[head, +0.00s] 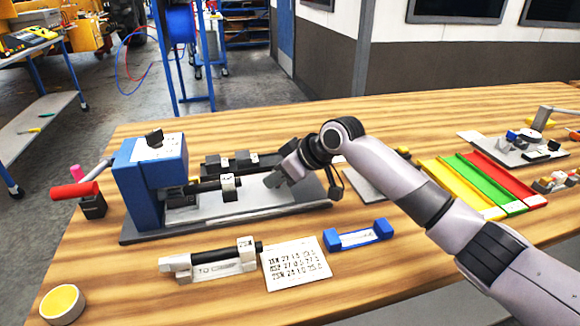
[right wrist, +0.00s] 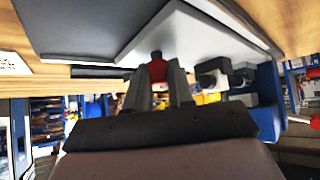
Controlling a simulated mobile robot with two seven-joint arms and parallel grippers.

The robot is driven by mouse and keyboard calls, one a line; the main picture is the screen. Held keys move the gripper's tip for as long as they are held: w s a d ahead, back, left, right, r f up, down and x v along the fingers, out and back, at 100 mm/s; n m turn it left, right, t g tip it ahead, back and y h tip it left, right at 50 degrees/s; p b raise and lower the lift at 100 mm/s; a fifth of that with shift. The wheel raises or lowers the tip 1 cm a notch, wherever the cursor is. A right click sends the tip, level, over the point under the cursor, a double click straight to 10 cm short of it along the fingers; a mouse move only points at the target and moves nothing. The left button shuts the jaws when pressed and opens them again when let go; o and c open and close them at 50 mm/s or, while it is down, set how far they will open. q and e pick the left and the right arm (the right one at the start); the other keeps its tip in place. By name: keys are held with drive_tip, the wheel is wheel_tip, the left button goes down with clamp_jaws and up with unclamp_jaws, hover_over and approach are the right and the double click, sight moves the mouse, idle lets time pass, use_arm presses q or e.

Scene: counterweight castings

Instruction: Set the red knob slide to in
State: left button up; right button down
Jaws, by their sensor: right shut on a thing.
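My right gripper (head: 277,180) reaches in from the right over the grey base plate (head: 240,216) of the blue machine (head: 140,183). In the right wrist view its two fingers (right wrist: 158,88) are shut on a small red knob (right wrist: 157,71) with a dark tip above it. The knob is hidden behind the gripper in the head view, so how far in or out its slide stands cannot be told. My left gripper is not in view.
A red-handled lever (head: 75,190) stands left of the machine. In front lie a white gauge block (head: 215,263), a number card (head: 296,263) and a blue holder (head: 358,235). Yellow, green and red trays (head: 484,180) are at right. The front wood is partly clear.

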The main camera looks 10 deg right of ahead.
drive_tip(key=shift+a+r, duration=0.1)
drive_tip(key=shift+a, duration=0.15)
drive_tip(key=c, duration=1)
unclamp_jaws()
drive_tip(key=shift+a, duration=0.2)
drive_tip(key=shift+d, duration=0.25)
drive_tip(key=shift+v, duration=3.45)
drive_tip(key=shift+a, duration=0.1)
